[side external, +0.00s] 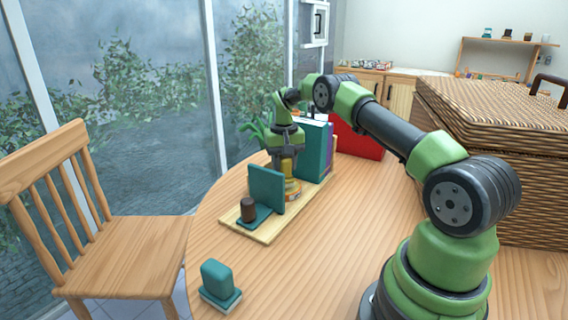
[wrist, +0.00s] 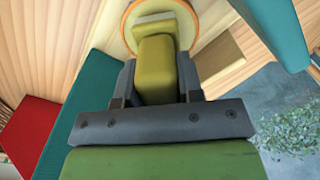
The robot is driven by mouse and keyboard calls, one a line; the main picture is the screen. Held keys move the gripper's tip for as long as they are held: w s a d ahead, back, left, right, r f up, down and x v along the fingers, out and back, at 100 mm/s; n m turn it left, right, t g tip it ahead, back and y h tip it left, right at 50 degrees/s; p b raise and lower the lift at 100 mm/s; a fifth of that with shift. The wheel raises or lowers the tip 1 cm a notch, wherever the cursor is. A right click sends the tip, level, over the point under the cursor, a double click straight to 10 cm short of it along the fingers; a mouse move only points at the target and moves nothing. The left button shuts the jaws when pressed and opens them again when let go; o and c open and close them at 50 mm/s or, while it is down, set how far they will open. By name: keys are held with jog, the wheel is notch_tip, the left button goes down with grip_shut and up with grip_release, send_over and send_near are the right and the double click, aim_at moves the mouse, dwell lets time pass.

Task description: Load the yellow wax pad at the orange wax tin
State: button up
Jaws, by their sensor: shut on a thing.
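My gripper (wrist: 156,75) is shut on the yellow wax pad (wrist: 157,62), which sits between its two fingers. The far end of the pad overlaps the orange wax tin (wrist: 126,24), a round tin with an orange rim and a paler inside. I cannot tell whether the pad touches the tin. In the side view, my gripper (side external: 287,168) points down over the tin (side external: 294,195), which stands on a wooden board behind a teal panel. The panel hides part of the tin and gripper there.
The wooden board (side external: 266,231) carries the upright teal panel (side external: 266,189), a small brown cylinder (side external: 248,209) and teal books (side external: 313,150) close behind my gripper. A teal block (side external: 219,281) lies at the table's front. A wicker basket (side external: 500,165) fills the right. The table's middle is clear.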

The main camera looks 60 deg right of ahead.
jog(key=shift+f, duration=0.6)
dwell(1.1)
jog(key=shift+r, duration=3.6)
